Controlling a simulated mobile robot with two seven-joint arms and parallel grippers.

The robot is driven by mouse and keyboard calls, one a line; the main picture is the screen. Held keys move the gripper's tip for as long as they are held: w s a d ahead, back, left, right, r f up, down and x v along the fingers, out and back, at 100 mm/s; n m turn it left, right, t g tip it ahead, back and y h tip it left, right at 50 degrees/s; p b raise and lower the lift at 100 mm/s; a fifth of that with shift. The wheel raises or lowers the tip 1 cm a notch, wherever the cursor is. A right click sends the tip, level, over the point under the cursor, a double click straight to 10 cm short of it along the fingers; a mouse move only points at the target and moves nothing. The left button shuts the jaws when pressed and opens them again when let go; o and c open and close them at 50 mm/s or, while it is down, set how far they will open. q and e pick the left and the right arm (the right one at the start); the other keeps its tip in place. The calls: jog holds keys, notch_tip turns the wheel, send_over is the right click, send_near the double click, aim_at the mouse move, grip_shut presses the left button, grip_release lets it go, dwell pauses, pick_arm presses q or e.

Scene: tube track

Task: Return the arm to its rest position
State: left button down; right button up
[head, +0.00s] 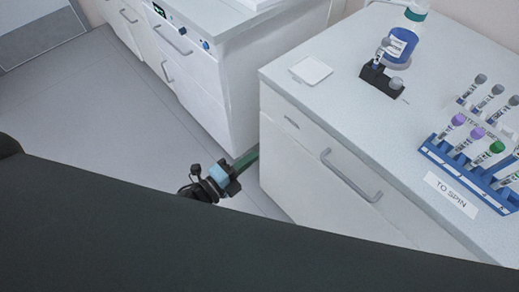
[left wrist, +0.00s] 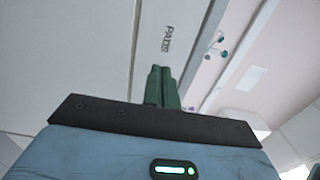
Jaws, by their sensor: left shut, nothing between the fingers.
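My left gripper (head: 252,155) is low in the head view, beside the front of the white cabinet and below the countertop level. Its green fingers are together with nothing between them. In the left wrist view the shut green fingers (left wrist: 161,88) point up toward a pale panel lettered "PADS" (left wrist: 167,39). Much of the left arm is hidden behind the dark body part of mine across the bottom of the head view. My right gripper is not in either view.
The white counter (head: 290,93) holds a blue tube rack (head: 470,178) marked "TO SPIN", a small black holder (head: 382,82), a bottle (head: 402,42) and a white pad (head: 311,70). Another cabinet (head: 215,90) stands at the back. Grey floor (head: 90,110) is clear at left.

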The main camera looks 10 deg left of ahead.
pick_arm(q)
jog(key=shift+s+a, duration=0.15)
jog(key=shift+a, duration=0.05)
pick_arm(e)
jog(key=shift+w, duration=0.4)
pick_arm(q)
jog(key=s+a+f+n+g+y+p, duration=0.1)
jog(key=s+a+f+n+g+y, duration=0.1)
jog(key=s+n, duration=0.5)
jog(key=s+a+f+n+g+y+p, duration=0.2)
jog(key=s+a+f+n+y, duration=0.1)
jog(key=s+n, duration=0.5)
jog(key=s+a+f+n+g+y+p, duration=0.1)
jog(key=s+a+f+n+g+y, duration=0.1)
jog(key=s+n, duration=0.5)
jog(key=s+a+f+y, duration=0.1)
jog(key=s, duration=0.1)
jog(key=shift+s+a+f+n+p, duration=0.2)
jog(key=shift+s+f+n+p, duration=0.05)
jog(key=shift+s+n+p, duration=0.15)
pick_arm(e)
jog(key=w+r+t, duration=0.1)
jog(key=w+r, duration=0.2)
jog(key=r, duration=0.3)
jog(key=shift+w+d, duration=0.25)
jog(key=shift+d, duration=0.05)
